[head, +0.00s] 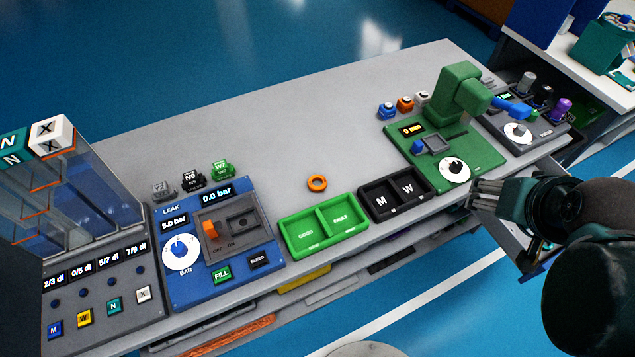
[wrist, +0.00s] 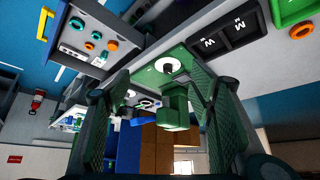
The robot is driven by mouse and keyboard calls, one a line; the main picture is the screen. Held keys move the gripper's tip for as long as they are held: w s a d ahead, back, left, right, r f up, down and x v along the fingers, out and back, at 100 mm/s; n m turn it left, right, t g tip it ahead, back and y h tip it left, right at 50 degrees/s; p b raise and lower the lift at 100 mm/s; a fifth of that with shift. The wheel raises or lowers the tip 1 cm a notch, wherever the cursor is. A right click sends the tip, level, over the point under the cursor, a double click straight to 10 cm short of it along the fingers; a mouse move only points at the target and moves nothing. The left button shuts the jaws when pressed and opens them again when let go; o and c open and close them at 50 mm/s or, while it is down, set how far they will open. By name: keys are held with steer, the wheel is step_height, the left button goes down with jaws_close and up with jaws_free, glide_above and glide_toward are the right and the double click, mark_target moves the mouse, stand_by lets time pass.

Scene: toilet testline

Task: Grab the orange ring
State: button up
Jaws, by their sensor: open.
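The orange ring (head: 317,183) lies flat on the grey bench top in the head view, behind the green two-part tray. In the wrist view the orange ring (wrist: 301,31) shows near the top right corner. My gripper (head: 478,195) is at the right in the head view, in front of the bench's front edge and well to the right of the ring. In the wrist view my gripper's fingers (wrist: 165,95) are spread apart with nothing held between them.
The green tray (head: 284,222) and black M/W tray (head: 366,188) stand along the front edge. The green press station (head: 432,184) is near my gripper. A blue leak station (head: 183,287) stands left. Bench behind the ring is clear.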

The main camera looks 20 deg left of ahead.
steer(key=shift+a, duration=0.1)
stand_by(0.3)
steer(key=w+a+f+n+g+y+p, duration=0.1)
steer(key=w+a+n+g+p, duration=0.3)
steer(key=a, duration=0.6)
steer(key=w+a+f+n+p, duration=0.1)
steer(key=w+a+n, duration=0.4)
steer(key=a, duration=0.5)
steer(key=a+f+n+g+p, duration=0.1)
steer(key=a+f+n, duration=0.2)
steer(key=a, duration=0.3)
steer(key=s+a+f+n+g+p, duration=0.1)
steer(key=a+f+n+p, duration=0.1)
steer(key=a+f, duration=0.2)
steer(key=a+f+n+g+p, duration=0.1)
steer(key=a+f+n, duration=0.2)
steer(key=a, duration=0.7)
steer(key=shift+s+a+f+n+h+p, duration=0.2)
steer(key=shift+s+n+h+p, duration=0.1)
steer(key=shift+h+p, duration=0.1)
steer(key=shift+s+a+f, duration=0.15)
steer(key=shift+a+f, duration=0.1)
steer(key=shift+a, duration=0.1)
steer(key=shift+f, duration=0.1)
